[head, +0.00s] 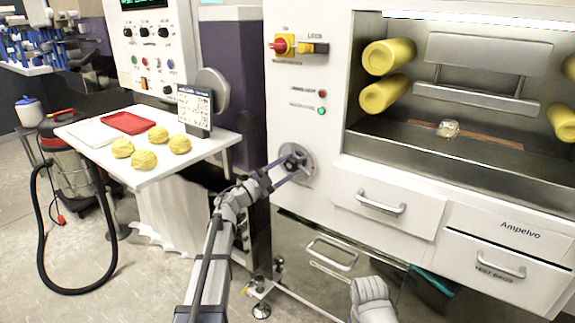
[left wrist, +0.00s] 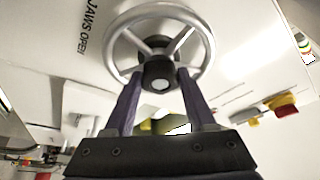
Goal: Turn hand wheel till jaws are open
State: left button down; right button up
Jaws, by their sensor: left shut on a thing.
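The hand wheel (head: 297,163) is a grey metal wheel on the white machine front, left of the upper drawer. In the left wrist view the wheel (left wrist: 202,38) shows its round rim, spokes and dark hub. My left gripper (head: 287,166) is shut on the wheel, with its purple fingers on either side of the hub. The lettering "JAWS OPEN" (left wrist: 92,28) is on the panel beside the wheel. In the machine's recess, two metal plates (head: 488,54) sit one above the other with a gap; I cannot tell whether these are the jaws.
Yellow rolls (head: 386,94) stick out in the recess. A red and yellow switch (head: 284,45) is above the wheel. Drawers (head: 388,200) are to its right. A white table (head: 143,180) with dough balls (head: 145,159) and a red tray (head: 129,122) stands left.

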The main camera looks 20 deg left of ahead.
pick_arm(q)
jog(key=shift+r+m+g+p, duration=0.1)
jog(key=shift+m+g+p, duration=0.4)
jog(key=shift+m, duration=0.6)
jog(key=shift+c, duration=1.1)
grip_release()
jog(key=b+v, duration=0.1)
jog(key=v, duration=0.7)
jog(key=shift+w, duration=0.1)
